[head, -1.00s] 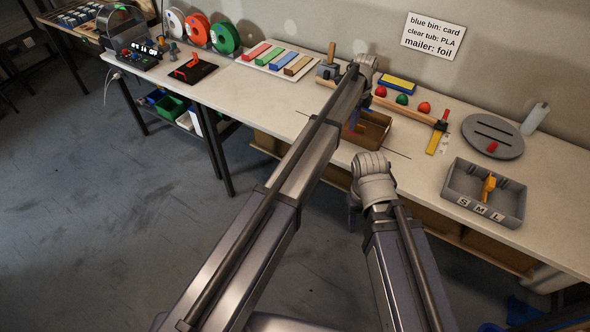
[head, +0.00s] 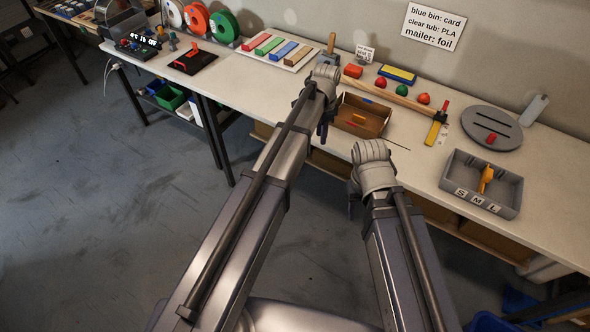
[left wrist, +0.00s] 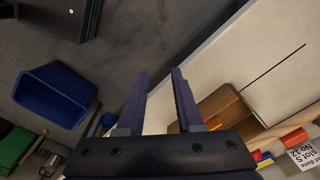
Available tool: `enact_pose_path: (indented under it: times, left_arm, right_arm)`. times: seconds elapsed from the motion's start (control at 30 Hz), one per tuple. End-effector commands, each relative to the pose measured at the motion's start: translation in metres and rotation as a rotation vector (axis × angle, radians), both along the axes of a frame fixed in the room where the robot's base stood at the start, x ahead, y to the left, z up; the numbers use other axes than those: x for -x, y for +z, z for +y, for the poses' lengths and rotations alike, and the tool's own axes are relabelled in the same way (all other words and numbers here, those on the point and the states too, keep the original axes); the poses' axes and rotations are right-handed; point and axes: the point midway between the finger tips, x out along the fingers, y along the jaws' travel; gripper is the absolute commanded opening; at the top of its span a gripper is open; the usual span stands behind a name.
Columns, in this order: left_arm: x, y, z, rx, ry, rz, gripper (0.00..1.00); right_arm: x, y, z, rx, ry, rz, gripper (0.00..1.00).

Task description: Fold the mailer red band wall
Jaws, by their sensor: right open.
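The mailer (head: 368,134) is a brown, open-topped box on the bench with its walls raised. A small blue mark (head: 367,101) shows by its far wall, and small red and orange pieces show inside. I cannot make out which wall bears the red band. My left gripper (head: 322,132) is just left of the mailer in the head view. In the left wrist view its two fingers (left wrist: 159,75) are apart and empty, with part of the mailer (left wrist: 228,108) to their right. My right gripper (head: 352,196) is open, low in front of the bench edge, mostly hidden by its wrist.
A grey tray marked S, M, L (head: 457,190) and a round grey slotted disc (head: 490,128) stand to the right. A blue bin (left wrist: 52,95) is below.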

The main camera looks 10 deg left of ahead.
Motion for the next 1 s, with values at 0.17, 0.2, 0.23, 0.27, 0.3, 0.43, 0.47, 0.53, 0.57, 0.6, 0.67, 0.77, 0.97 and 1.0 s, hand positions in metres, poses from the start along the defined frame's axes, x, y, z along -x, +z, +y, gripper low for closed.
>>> enact_pose_path:
  times: [0.17, 0.2, 0.23, 0.27, 0.3, 0.43, 0.47, 0.53, 0.57, 0.6, 0.67, 0.77, 0.97, 1.0]
  left_arm:
    - [0.037, 0.000, 0.016, 0.005, 0.166, -0.007, 0.35]
    - [0.043, 0.000, 0.019, 0.007, 0.204, -0.008, 0.35]
    - [0.049, 0.000, 0.021, 0.008, 0.232, -0.009, 0.35]
    - [0.054, 0.000, 0.024, 0.009, 0.261, -0.010, 0.35]
    - [0.061, 0.000, 0.026, 0.010, 0.298, -0.011, 0.35]
    - [0.084, -0.001, 0.034, 0.015, 0.419, -0.015, 0.35]
    - [0.090, -0.001, 0.036, 0.017, 0.446, -0.015, 0.35]
    - [0.102, -0.001, 0.040, 0.018, 0.510, -0.017, 0.35]
    - [0.107, -0.002, 0.042, 0.019, 0.537, -0.017, 0.35]
    - [0.114, -0.003, 0.043, 0.020, 0.570, -0.018, 0.35]
    - [0.124, -0.003, 0.045, 0.021, 0.617, -0.019, 0.35]
    - [0.137, -0.005, 0.047, 0.022, 0.684, -0.019, 0.35]
    - [0.154, -0.008, 0.047, 0.021, 0.761, -0.019, 0.35]
    - [0.156, -0.008, 0.047, 0.021, 0.771, -0.019, 0.35]
  right_arm:
    - [0.000, 0.000, 0.000, 0.000, 0.000, 0.000, 0.50]
    - [0.000, 0.000, 0.000, 0.000, 0.000, 0.000, 0.50]
    - [0.000, 0.000, 0.000, 0.000, 0.000, 0.000, 0.50]
    - [0.000, 0.000, 0.000, 0.000, 0.000, 0.000, 0.50]
    - [0.000, 0.000, 0.000, 0.000, 0.000, 0.000, 0.50]
    - [0.000, -0.001, 0.000, 0.000, 0.000, 0.000, 0.50]
    - [0.000, -0.001, 0.000, 0.000, 0.000, 0.000, 0.50]
    - [0.000, -0.002, 0.000, 0.000, 0.000, 0.000, 0.50]
    - [0.000, -0.002, 0.000, 0.000, 0.000, 0.000, 0.50]
    - [0.000, -0.003, 0.000, 0.000, 0.000, 0.000, 0.50]
    - [0.000, -0.004, 0.000, 0.000, 0.000, 0.000, 0.50]
    - [0.000, -0.005, 0.000, 0.000, 0.000, 0.000, 0.50]
    - [0.000, -0.008, 0.000, 0.000, 0.000, 0.000, 0.50]
    - [0.000, -0.008, 0.000, 0.000, 0.000, 0.000, 0.50]
